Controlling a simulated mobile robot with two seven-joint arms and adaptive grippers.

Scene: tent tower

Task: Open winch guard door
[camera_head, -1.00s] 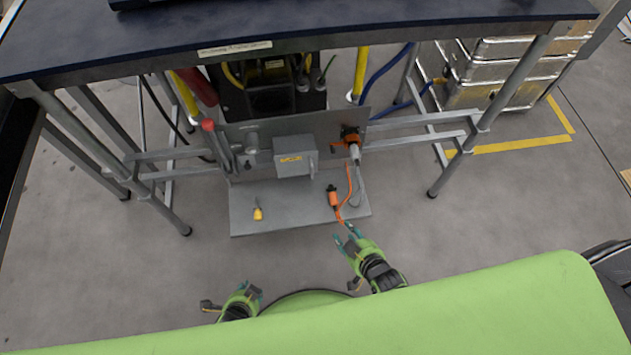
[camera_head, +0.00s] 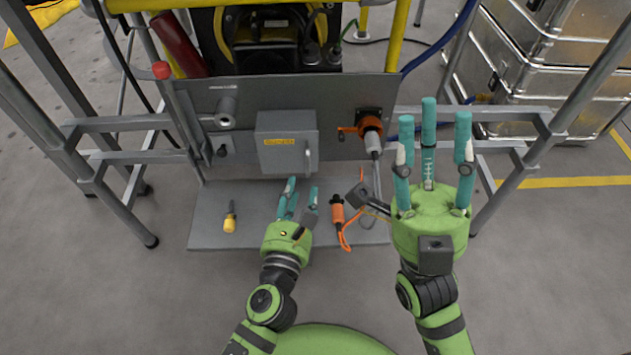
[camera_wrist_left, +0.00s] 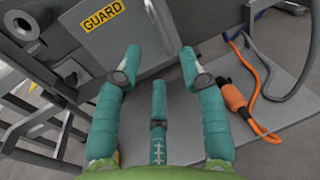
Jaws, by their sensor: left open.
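The winch guard door (camera_head: 285,143) is the front of a grey box with a yellow label and a small vertical handle (camera_head: 307,160) on its right side. It looks closed. In the left wrist view the guard door (camera_wrist_left: 112,50) is at the top, its label reading GUARD. My left gripper (camera_head: 301,190) is open and empty, just below and in front of the door, apart from the handle. Its spread teal fingers (camera_wrist_left: 158,58) fill the middle of the wrist view. My right gripper (camera_head: 433,125) is open and empty, to the right of the panel, fingers pointing up.
The grey base plate (camera_head: 210,215) holds a yellow-handled tool (camera_head: 230,217) and an orange connector (camera_head: 338,210) with its cord. A red-knobbed lever (camera_head: 161,70) stands left. Metal cases (camera_head: 530,80) stand at right.

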